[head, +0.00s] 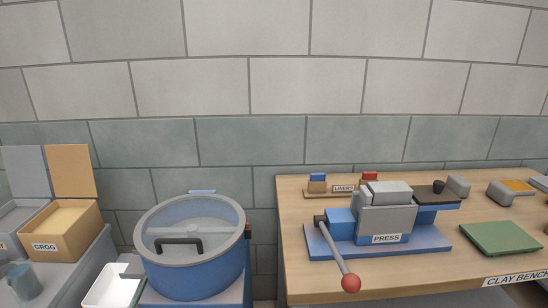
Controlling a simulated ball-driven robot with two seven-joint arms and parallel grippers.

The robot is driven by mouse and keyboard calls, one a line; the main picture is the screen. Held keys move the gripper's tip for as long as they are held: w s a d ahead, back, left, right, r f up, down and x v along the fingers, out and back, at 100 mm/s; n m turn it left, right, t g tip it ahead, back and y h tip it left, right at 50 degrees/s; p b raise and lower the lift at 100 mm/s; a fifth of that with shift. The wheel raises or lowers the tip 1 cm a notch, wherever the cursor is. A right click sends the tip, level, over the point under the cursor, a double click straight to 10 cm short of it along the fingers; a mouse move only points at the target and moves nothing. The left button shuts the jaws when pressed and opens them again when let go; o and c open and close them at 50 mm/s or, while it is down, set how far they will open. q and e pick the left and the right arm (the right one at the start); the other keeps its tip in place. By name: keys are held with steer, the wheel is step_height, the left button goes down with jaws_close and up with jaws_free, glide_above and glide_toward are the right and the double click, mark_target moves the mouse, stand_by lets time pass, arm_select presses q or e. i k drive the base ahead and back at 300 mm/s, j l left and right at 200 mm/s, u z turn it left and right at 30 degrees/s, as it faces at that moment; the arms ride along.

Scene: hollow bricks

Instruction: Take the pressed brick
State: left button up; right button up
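The press (387,221) stands on the wooden clay bench. It has a blue base and a grey box with a PRESS label. Its lever ends in a red knob (351,283) that points down toward the front edge. A lighter grey block-like piece (390,191) sits on top of the box; I cannot tell whether it is a brick or part of the press. A dark plate (432,195) with a small black item extends from the press's right side. Neither gripper is in view.
A green mat (500,238) lies bare right of the press. Grey blocks (458,186) stand behind it. Left of the bench are a blue lidded drum (195,272), a white tray (113,288) and a GROG box (60,232).

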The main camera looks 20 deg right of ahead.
mark_target(386, 193)
steer(key=z, duration=1.45)
